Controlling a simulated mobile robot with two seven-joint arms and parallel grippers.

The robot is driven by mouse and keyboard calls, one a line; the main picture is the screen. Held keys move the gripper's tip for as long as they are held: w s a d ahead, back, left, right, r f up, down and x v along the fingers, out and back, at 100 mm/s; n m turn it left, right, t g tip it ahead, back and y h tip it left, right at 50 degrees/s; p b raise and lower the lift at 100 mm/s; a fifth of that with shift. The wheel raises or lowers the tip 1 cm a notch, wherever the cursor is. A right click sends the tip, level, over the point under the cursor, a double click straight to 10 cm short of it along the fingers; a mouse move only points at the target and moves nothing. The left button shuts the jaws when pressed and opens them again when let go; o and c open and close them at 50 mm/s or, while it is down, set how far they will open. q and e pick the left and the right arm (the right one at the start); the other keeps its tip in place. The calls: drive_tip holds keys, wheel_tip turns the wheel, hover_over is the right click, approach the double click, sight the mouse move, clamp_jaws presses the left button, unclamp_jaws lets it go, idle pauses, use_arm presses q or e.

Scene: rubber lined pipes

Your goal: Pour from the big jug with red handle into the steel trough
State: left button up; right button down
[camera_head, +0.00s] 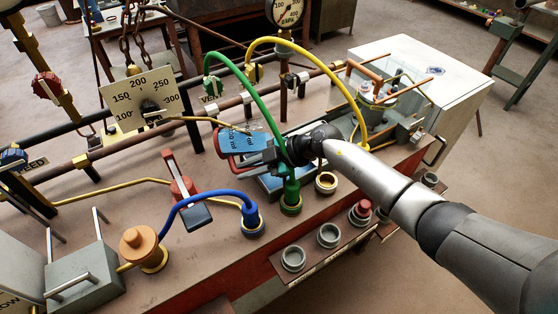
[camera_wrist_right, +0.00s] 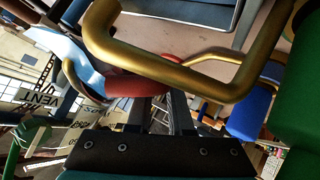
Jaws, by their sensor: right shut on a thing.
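The big jug (camera_head: 236,140) is clear with blue liquid and ml marks, and it is tilted in the head view. Its red handle (camera_wrist_right: 150,80) lies at the fingers of my right gripper (camera_wrist_right: 160,110) in the wrist view, and the jug's pale blue body (camera_wrist_right: 78,62) shows to the left. In the head view my right gripper (camera_head: 268,160) is shut on the jug over the bench. A grey steel trough (camera_head: 268,187) lies just below the gripper, partly hidden by it. I cannot tell whether liquid is flowing. My left gripper is not in view.
A green hose (camera_head: 262,105) arches down to a fitting beside my right gripper. A yellow hose (camera_head: 335,75) arches behind, and a blue hose (camera_head: 200,197) is at front left. A brass bar (camera_wrist_right: 180,75) passes close before the wrist camera. Several grey cups line the front shelf.

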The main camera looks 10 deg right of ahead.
drive_tip(key=shift+r, duration=0.2)
drive_tip(key=shift+d+r+y, duration=0.3)
drive_tip(key=shift+r+y, duration=0.2)
drive_tip(key=shift+r, duration=0.05)
idle(0.6)
drive_tip(key=shift+a, duration=0.1)
drive_tip(key=shift+r+t+y+b, duration=0.3)
drive_tip(key=shift+r+y+b, duration=0.1)
drive_tip(key=shift+y+b, duration=0.4)
idle(0.9)
drive_tip(key=shift+r, duration=0.3)
